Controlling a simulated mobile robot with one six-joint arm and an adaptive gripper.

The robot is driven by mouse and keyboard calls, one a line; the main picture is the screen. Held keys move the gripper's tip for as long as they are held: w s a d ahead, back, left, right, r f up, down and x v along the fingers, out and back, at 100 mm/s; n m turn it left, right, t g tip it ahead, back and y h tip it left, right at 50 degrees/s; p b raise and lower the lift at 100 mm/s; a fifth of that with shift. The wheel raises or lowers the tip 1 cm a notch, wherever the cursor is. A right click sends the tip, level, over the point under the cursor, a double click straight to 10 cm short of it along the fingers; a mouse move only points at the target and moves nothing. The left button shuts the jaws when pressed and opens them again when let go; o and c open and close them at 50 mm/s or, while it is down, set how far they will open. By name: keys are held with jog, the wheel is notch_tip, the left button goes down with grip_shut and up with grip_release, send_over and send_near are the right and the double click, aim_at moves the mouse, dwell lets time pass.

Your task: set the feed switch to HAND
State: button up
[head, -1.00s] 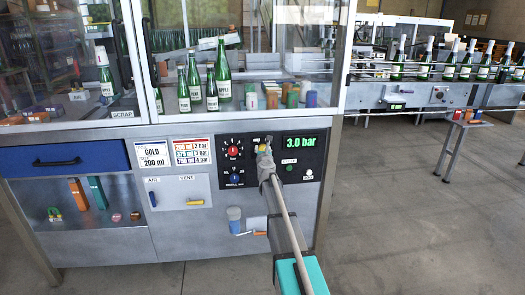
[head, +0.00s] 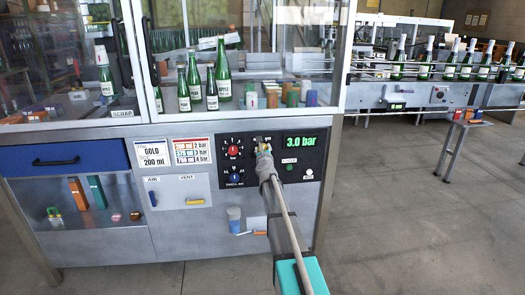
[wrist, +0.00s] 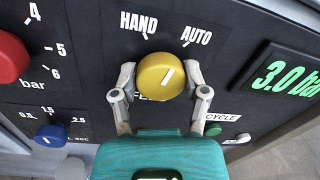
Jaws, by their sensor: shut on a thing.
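The feed switch is a round yellow knob (wrist: 161,77) on the black panel, below the white HAND label (wrist: 138,22) and the AUTO label (wrist: 197,35). Its white pointer line leans up and right, toward the AUTO side. My gripper (wrist: 160,79) has one finger on each side of the knob and is shut on it. In the head view my gripper (head: 263,150) is at the panel and largely hides the knob. The lower part of the lettering under the knob is hidden by the gripper.
A red knob (wrist: 10,57) and a blue knob (wrist: 50,135) sit left of the switch. A green 3.0 bar display (head: 301,140) is to the right, with a green CYCLE button (head: 289,167) below it. Green bottles (head: 222,75) stand behind glass above.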

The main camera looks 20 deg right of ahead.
jog(key=n, duration=0.5)
jog(key=shift+f+n+t+y+b, duration=0.1)
jog(key=shift+n+t+y+b, duration=0.3)
jog(key=shift+n, duration=1.8)
jog(key=o, duration=1.1)
jog(key=shift+o, duration=0.2)
jog(key=shift+s, duration=0.1)
